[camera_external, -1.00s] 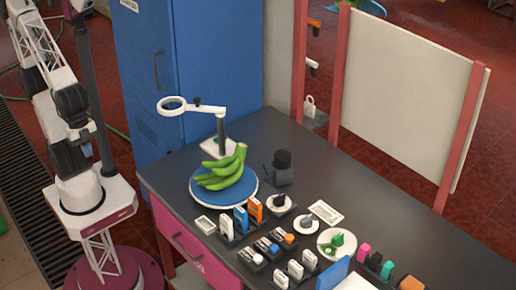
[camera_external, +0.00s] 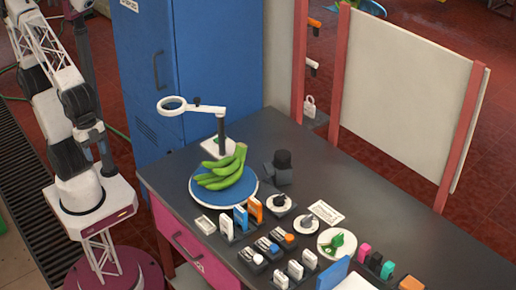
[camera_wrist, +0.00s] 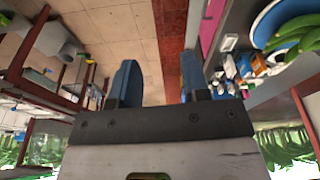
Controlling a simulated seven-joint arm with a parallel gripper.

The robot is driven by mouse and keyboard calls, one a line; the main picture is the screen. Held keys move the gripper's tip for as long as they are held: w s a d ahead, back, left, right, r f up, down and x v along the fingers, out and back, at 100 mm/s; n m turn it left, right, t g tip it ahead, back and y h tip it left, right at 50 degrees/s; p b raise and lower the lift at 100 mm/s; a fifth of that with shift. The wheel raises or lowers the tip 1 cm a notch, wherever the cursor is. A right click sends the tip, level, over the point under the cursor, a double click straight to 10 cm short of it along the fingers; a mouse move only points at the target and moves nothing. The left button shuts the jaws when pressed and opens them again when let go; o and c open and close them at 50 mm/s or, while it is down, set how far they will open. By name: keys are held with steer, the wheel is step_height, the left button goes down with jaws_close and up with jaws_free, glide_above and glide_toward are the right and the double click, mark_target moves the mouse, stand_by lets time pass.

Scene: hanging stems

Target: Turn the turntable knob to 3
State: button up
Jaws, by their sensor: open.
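The turntable (camera_external: 197,194), a blue disc with a pale rim, stands on the dark bench with a bunch of green bananas (camera_external: 222,175) on it. Two round pale dials with dark knobs sit to its right, one nearer the back (camera_external: 279,203) and one nearer the front (camera_external: 307,224). I cannot tell which belongs to the turntable, nor read their marks. My gripper (camera_wrist: 158,65) shows in the wrist view with two blue fingers apart and nothing between them. It is away from the bench, on the left side, and touches no knob. In the external view its fingers are not clear.
A magnifier on a stand (camera_external: 221,128) rises behind the turntable. Rows of switches (camera_external: 268,244) fill the bench front. A white plate with a green item (camera_external: 337,243) lies beside the front dial. A blue cabinet (camera_external: 190,70) stands behind the bench's left end.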

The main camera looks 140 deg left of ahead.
steer(key=w+a+r+n, duration=0.1)
steer(key=w+a+n, duration=0.1)
steer(key=w+a, duration=0.35)
steer(key=w+a+n, duration=0.3)
steer(key=w, duration=0.5)
steer(key=n+g, duration=0.2)
steer(key=n, duration=1)
glide_above(279, 197)
steer(key=f, duration=1.6)
steer(key=shift+d+f, duration=0.25)
steer(key=shift+d, duration=0.1)
steer(key=shift+a+f, duration=0.3)
steer(key=shift+a, duration=0.15)
steer(key=shift+f, duration=0.1)
steer(key=shift+f, duration=3.8)
